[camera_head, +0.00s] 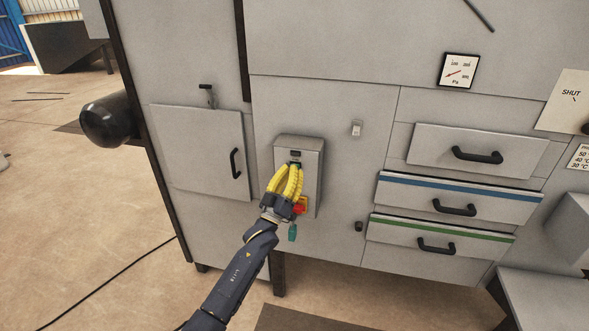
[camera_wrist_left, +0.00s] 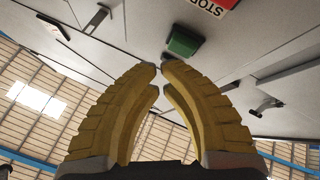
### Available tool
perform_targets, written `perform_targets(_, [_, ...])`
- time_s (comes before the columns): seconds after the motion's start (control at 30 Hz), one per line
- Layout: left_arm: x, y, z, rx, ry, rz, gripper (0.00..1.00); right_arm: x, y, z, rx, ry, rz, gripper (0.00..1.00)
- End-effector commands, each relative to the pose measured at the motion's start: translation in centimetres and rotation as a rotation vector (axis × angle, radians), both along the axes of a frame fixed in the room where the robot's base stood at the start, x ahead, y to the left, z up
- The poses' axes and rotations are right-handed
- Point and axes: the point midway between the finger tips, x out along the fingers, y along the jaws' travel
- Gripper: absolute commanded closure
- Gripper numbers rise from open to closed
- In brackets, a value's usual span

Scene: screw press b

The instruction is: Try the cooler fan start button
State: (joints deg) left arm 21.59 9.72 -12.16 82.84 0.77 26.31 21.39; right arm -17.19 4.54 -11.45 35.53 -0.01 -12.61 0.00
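A grey control box (camera_head: 312,160) stands on the machine's front, with a small dark patch near its top. My left gripper (camera_head: 295,166) has yellow fingers and is in front of this box, tips at its upper part. In the left wrist view the fingertips (camera_wrist_left: 160,68) are drawn together with only a thin gap and nothing between them. A red part on a yellow plate (camera_head: 303,204) sits low on the box, partly behind the gripper. A green piece (camera_head: 292,232) shows below it. The wrist view shows a green block (camera_wrist_left: 184,42). I cannot tell whether the fingertips touch the box. My right gripper is out of view.
A white switch (camera_head: 356,129) is right of the box. Drawers with black handles (camera_head: 455,207) are further right, a door (camera_head: 205,150) is left. A cable (camera_head: 110,283) lies on the floor.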

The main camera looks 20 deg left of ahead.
Motion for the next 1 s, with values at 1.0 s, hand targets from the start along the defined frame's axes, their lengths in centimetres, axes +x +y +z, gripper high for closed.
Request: perform_targets(1.0, [1.02, 0.01, 0.02, 0.0, 0.0, 0.0, 1.0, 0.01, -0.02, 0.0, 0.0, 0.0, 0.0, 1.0])
